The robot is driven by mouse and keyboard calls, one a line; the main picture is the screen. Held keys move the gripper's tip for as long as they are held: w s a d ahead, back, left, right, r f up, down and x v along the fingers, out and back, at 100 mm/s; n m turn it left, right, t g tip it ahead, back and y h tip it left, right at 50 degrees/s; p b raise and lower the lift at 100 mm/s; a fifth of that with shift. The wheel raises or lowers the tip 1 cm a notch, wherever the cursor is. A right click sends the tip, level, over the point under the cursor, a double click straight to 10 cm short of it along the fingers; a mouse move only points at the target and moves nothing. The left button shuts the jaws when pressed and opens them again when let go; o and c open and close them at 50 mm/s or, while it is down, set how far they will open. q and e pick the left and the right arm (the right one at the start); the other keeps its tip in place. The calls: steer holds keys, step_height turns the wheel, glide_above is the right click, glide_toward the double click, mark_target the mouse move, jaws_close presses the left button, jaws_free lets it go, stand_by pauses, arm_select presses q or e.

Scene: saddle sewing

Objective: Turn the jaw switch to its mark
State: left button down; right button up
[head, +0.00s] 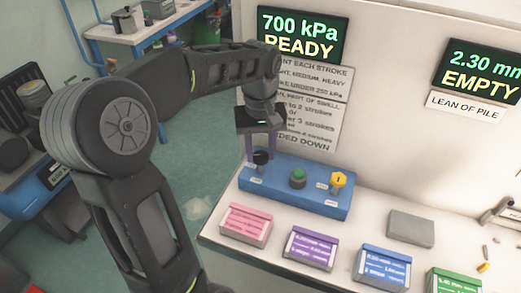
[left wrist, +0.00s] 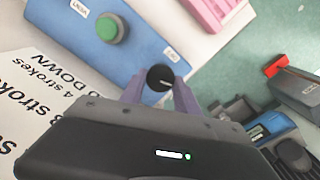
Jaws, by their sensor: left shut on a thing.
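The jaw switch is a round black knob (head: 261,157) at the left end of the blue control box (head: 311,200). My left gripper (head: 262,150) reaches down over it from behind, and its purple fingers are shut on the knob. My right gripper is not in view.
On the box are a green button (head: 298,177) and a yellow knob (head: 338,180). Pink (head: 245,224), purple (head: 310,247), blue (head: 382,266) and green (head: 453,282) labelled boxes line the front. Screens read "700 kPa READY" (head: 300,35) and "2.30 mm EMPTY" (head: 484,72).

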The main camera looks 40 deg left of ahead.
mark_target(261, 154)
arm_select(q)
steer(key=shift+m, duration=1.6)
steer(key=c, duration=0.9)
jaws_free()
steer(key=shift+r, duration=0.1)
step_height(261, 154, up, 5)
steer(key=shift+r, duration=0.2)
step_height(261, 154, up, 2)
steer(key=shift+r+p, duration=0.2)
steer(key=shift+p, duration=0.75)
